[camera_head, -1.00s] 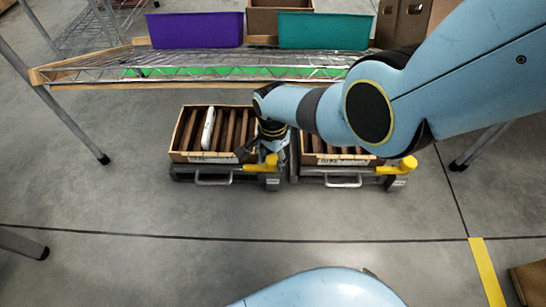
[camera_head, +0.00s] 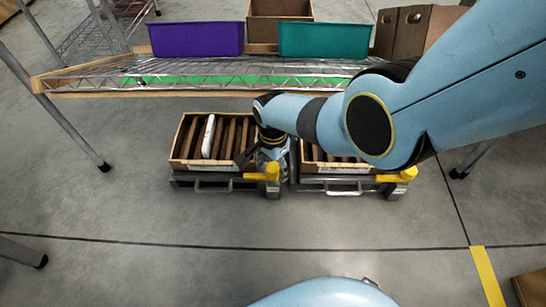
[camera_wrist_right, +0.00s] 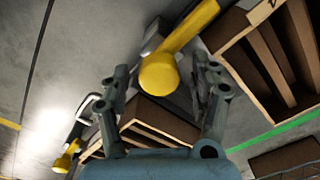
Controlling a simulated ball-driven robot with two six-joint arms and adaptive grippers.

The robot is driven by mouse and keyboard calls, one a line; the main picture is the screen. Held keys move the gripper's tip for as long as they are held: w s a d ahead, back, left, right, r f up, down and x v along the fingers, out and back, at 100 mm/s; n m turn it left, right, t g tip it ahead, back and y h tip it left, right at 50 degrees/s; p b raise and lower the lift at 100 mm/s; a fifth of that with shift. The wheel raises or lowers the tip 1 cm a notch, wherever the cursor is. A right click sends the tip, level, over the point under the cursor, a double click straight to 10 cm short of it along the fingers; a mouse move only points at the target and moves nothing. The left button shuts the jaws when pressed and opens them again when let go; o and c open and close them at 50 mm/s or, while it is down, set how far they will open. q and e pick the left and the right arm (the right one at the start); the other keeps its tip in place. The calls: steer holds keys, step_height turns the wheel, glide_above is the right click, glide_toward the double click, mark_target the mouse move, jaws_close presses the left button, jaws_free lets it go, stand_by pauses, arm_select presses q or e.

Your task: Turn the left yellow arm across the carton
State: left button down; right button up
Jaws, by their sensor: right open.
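The left carton (camera_head: 176,155), a brown divided box with a white item in it, sits tilted on a dark stand with a grey handle. Its yellow arm (camera_head: 250,176) runs along the front edge, ending in a knob at the right corner. My right gripper (camera_head: 272,158) is at that knob, partly hidden by my own wrist. In the right wrist view my right gripper (camera_wrist_right: 165,90) is open, with the yellow arm's round end (camera_wrist_right: 159,74) between its fingers; I cannot tell if they touch. My left gripper is not in view.
A second carton (camera_head: 335,168) with its own yellow arm (camera_head: 398,175) stands close on the right. Behind is a wire shelf (camera_head: 110,77) with a purple bin (camera_head: 196,40) and a teal bin (camera_head: 323,41). The floor in front is clear.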

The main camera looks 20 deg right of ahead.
step_height(320, 180, up, 12)
steer(key=shift+f, duration=0.15)
stand_by(0.4)
stand_by(0.3)
